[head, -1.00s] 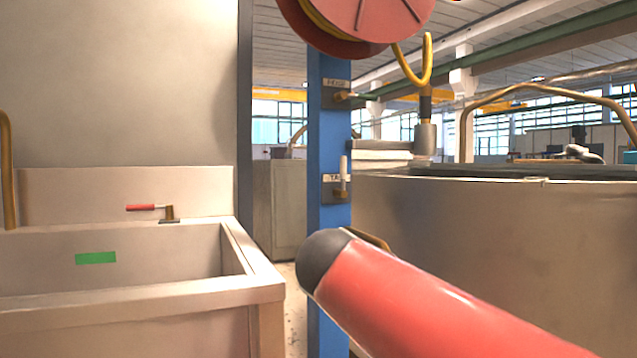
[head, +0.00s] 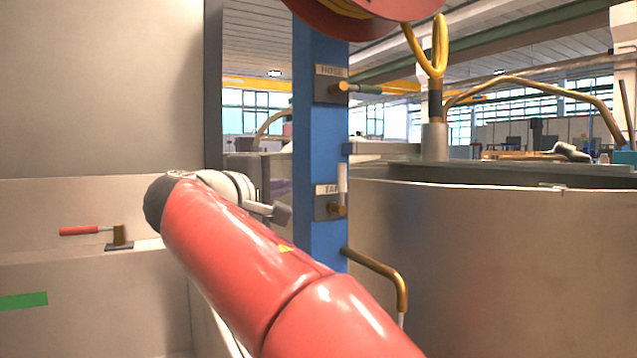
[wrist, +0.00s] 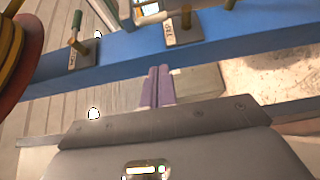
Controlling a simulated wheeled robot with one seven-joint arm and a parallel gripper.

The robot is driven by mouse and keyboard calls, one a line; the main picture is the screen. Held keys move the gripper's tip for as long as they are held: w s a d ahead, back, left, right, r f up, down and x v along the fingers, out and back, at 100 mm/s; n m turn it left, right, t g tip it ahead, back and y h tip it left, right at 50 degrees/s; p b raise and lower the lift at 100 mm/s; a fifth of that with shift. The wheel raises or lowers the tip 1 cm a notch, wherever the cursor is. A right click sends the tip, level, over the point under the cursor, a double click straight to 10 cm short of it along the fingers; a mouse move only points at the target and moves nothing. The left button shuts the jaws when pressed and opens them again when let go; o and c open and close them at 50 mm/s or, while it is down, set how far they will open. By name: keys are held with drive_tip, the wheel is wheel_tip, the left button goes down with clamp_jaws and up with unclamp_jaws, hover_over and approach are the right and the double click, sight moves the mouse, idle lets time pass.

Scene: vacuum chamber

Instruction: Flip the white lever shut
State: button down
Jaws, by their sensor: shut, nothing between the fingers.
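The white lever (head: 343,178) is on the blue post in the head view. Its white handle stands upright above a brass pivot (head: 337,209), beside a small label plate. In the wrist view the brass pivot (wrist: 186,18) shows near the top edge. My gripper (head: 282,214) is just left of the post, at about the height of the pivot, apart from the lever. Its fingers (wrist: 158,88) are together and empty in the wrist view.
A green-handled lever (head: 368,89) sits higher on the blue post (head: 320,150), below a red reel (head: 360,15). A brass pipe (head: 385,268) bends out lower down. A red-handled lever (head: 80,231) is on the sink at left. A large metal tank (head: 480,250) stands right.

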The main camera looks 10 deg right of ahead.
sight(339, 189)
drive_tip(key=p+x, duration=0.1)
drive_tip(key=x, duration=0.9)
drive_tip(key=shift+w+d+p, duration=0.1)
drive_tip(key=shift+d+p, duration=0.25)
drive_tip(key=d, duration=0.3)
drive_tip(key=shift+d, duration=0.2)
drive_tip(key=shift+r, duration=0.1)
